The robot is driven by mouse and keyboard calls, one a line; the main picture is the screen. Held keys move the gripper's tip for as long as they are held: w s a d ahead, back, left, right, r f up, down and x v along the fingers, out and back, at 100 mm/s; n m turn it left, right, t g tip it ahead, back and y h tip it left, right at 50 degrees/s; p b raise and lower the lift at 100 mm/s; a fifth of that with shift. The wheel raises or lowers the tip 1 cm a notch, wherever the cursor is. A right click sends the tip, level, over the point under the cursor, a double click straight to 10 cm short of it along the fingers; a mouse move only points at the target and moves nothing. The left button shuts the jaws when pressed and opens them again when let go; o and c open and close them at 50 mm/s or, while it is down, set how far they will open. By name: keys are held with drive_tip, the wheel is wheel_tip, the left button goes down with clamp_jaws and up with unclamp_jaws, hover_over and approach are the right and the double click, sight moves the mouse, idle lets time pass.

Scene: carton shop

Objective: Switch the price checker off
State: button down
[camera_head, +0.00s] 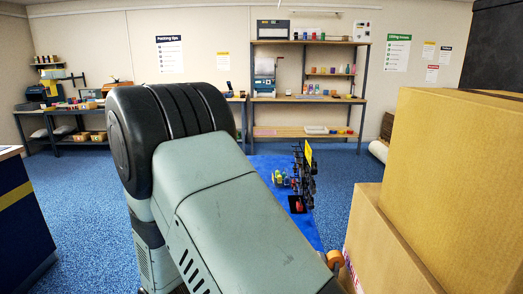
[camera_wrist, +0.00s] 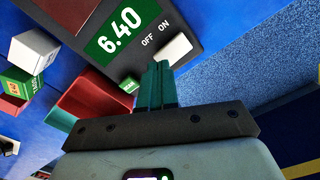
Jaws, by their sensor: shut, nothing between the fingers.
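The price checker (camera_wrist: 92,65) is a dark grey unit at the top of the wrist view. Its green display (camera_wrist: 121,29) reads 6.40. Beside the display are the words OFF and ON, with a white switch (camera_wrist: 176,48) next to them; I cannot tell which way it is set. My gripper (camera_wrist: 158,66) is shut and empty. Its green fingertips show right beside the switch's lower left end; I cannot tell whether they touch. In the head view my arm hides the gripper, and I cannot make out the price checker.
A red open box (camera_wrist: 95,100) lies left of my fingers, with small cartons (camera_wrist: 33,50) beyond it. In the head view, large cardboard boxes (camera_head: 455,170) stand close on the right of the blue table (camera_head: 268,163). A dark rack (camera_head: 305,178) stands on the table.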

drive_tip(key=shift+f, duration=0.65)
drive_tip(key=shift+r, duration=3.55)
